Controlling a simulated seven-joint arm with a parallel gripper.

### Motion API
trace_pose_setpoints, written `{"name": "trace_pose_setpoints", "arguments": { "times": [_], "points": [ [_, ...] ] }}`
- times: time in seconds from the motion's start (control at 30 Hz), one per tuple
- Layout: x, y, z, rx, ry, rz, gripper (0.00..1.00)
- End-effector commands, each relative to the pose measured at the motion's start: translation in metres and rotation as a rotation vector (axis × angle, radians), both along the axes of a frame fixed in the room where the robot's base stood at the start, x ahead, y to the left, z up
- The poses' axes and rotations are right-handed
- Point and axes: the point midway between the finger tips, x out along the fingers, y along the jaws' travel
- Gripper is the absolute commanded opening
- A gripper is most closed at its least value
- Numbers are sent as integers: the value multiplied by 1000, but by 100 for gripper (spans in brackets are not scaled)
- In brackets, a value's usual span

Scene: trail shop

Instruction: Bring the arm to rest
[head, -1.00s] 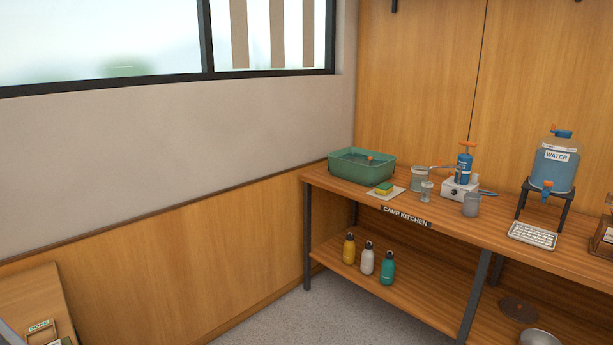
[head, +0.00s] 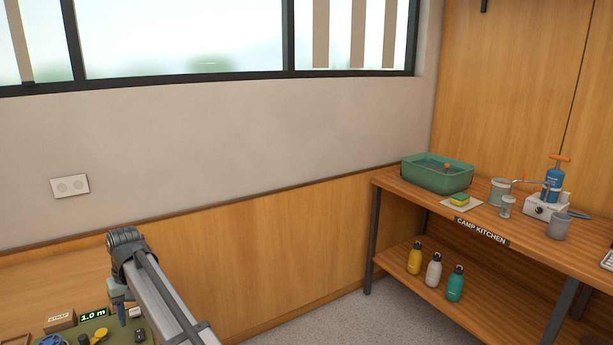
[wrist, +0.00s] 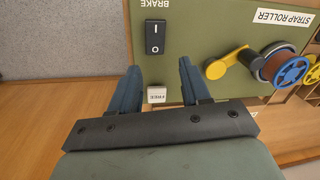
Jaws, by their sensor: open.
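My gripper (wrist: 162,85) shows in the wrist view with its two dark blue fingers apart and nothing between them. In the head view my arm reaches in from the bottom, and the gripper end (head: 120,292) hangs down at the lower left above the bench with the green mat.
A strap roller with a yellow crank (wrist: 228,62) and blue-rimmed spool (wrist: 290,70) is right of the fingers. The camp kitchen shelf (head: 400,205) stands far right.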

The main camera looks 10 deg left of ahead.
Motion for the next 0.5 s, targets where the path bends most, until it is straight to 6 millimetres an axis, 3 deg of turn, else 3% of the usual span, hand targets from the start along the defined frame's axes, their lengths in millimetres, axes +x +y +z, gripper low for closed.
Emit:
{"name": "trace_pose_setpoints", "arguments": {
  "times": [0.03,0.17,0.5],
  "points": [
    [18,-15,-8,9,19,-58,47],
    [56,-53,-38,19,65,-190,47],
    [107,-188,-180,-68,99,-343,47]
  ]
}}
